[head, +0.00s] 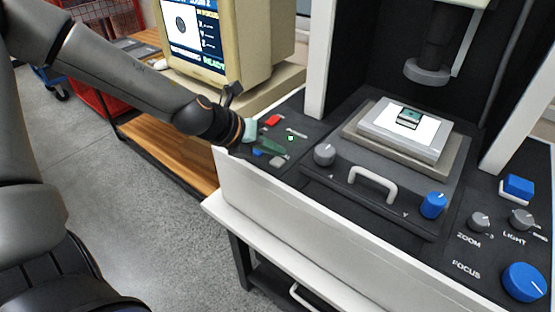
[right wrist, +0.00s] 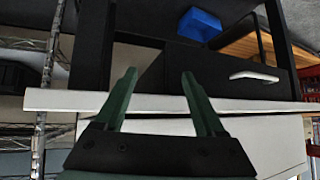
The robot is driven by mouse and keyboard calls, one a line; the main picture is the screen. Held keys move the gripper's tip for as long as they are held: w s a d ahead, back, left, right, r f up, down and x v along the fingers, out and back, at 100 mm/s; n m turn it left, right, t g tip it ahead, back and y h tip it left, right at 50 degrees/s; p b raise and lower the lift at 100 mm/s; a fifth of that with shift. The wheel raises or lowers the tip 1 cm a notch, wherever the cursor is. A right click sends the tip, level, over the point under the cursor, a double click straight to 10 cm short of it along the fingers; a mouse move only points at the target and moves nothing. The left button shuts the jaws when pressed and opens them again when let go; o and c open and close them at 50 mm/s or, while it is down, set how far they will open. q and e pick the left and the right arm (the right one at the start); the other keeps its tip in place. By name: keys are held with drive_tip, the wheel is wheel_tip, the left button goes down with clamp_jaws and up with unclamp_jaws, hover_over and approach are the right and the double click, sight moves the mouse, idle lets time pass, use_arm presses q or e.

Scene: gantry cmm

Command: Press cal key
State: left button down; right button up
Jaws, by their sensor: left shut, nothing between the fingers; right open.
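The key panel (head: 309,127) is at the left end of the machine's dark deck. It carries a red key (head: 272,120), a blue key (head: 257,152) and a pale grey key (head: 277,161), plus a small lit green dot (head: 291,138). The labels are too small to read, so I cannot tell which is the cal key. My left gripper (head: 283,150) is shut and empty, its green fingers reaching over the panel between the red and grey keys. I cannot tell whether the tips touch anything. My right gripper (right wrist: 158,75) is open and empty in the right wrist view.
A beige monitor (head: 240,45) stands behind my left arm. The stage (head: 445,150) with a small part, a grey knob (head: 324,153), a handle (head: 372,180) and blue knobs (head: 523,282) lie right. A blue bin (right wrist: 199,24) and white ledge (right wrist: 60,100) show in the right wrist view.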

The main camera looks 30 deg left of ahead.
sight(274, 163)
use_arm(q)
drive_tip(key=shift+f+b, duration=0.45)
drive_tip(key=shift+b, duration=0.05)
drive_tip(key=shift+f+b, duration=0.35)
idle(0.7)
drive_tip(key=shift+r, duration=0.1)
drive_tip(key=shift+r+p, duration=0.65)
drive_tip(key=shift+r, duration=0.05)
wheel_tip(274, 163, up, 5)
drive_tip(key=p, duration=0.4)
idle(0.4)
idle(0.5)
